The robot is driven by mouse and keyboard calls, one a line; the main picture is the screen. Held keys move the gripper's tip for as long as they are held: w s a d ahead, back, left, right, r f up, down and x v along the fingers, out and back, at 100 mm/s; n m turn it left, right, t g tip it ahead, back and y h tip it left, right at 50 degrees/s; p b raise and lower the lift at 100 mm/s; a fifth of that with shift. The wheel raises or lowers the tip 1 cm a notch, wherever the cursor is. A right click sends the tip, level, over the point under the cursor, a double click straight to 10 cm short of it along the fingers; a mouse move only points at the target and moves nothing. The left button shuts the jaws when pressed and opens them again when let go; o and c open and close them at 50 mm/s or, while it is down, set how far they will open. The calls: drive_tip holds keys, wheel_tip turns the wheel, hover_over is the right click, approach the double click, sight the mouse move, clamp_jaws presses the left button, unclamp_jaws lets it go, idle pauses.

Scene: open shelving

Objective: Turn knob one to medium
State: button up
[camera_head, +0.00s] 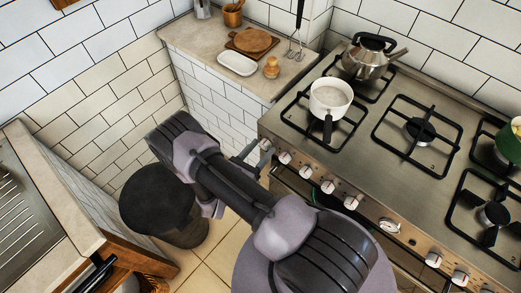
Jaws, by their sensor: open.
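The stove (385,165) has a row of white knobs along its front edge. The leftmost knob (265,145) is nearest my gripper, with others to its right, such as the second knob (285,158) and third knob (306,172). No numbers are readable, so I cannot tell which is knob one or its setting. My gripper (247,154) is partly hidden behind my arm, just left of the leftmost knob. It is open; contact with the knob cannot be made out.
A white pan (330,98), a steel kettle (370,58) and a green pot (510,143) stand on the burners. A tiled counter (205,45) is left of the stove. A dark bin (158,200) stands on the floor beyond my arm.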

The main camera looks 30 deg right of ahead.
clamp_jaws()
idle(0.4)
drive_tip(key=n, duration=0.5)
drive_tip(key=shift+n+g+b, duration=0.3)
drive_tip(key=shift+n+b, duration=0.05)
drive_tip(key=shift+n, duration=0.05)
drive_tip(key=n, duration=0.5)
drive_tip(key=shift+w, duration=0.15)
drive_tip(key=n+g, duration=0.1)
drive_tip(key=n, duration=0.4)
drive_tip(key=shift+b, duration=0.35)
drive_tip(key=shift+f+n, duration=0.1)
drive_tip(key=shift+n, duration=2.4)
